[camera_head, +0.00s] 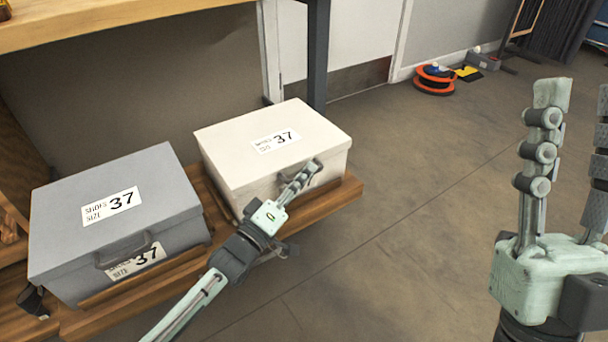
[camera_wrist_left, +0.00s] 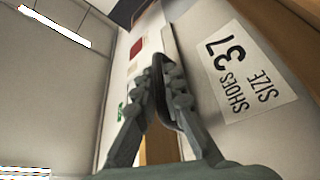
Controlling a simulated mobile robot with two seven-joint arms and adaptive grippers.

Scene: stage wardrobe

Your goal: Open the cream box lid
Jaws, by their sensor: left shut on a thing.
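The cream box (camera_head: 262,152) stands on the wooden shelf, and its lid looks closed. A white label reading 37 lies on its top. My left gripper (camera_head: 316,164) is at the front face of the cream box, its fingers shut on the dark handle. In the left wrist view the fingers close from both sides on that handle (camera_wrist_left: 160,92), beside the size label (camera_wrist_left: 240,75). The gripper partly hides the handle in the head view. My right gripper (camera_head: 577,95) is raised at the right edge, fingers apart and empty, partly cut off.
A grey box (camera_head: 75,217), also marked 37, stands left of the cream box on the wooden shelf (camera_head: 340,193). A wooden board (camera_head: 110,20) runs above at the back left. The floor (camera_head: 420,200) to the right is clear, with an orange cable reel (camera_head: 434,80) far back.

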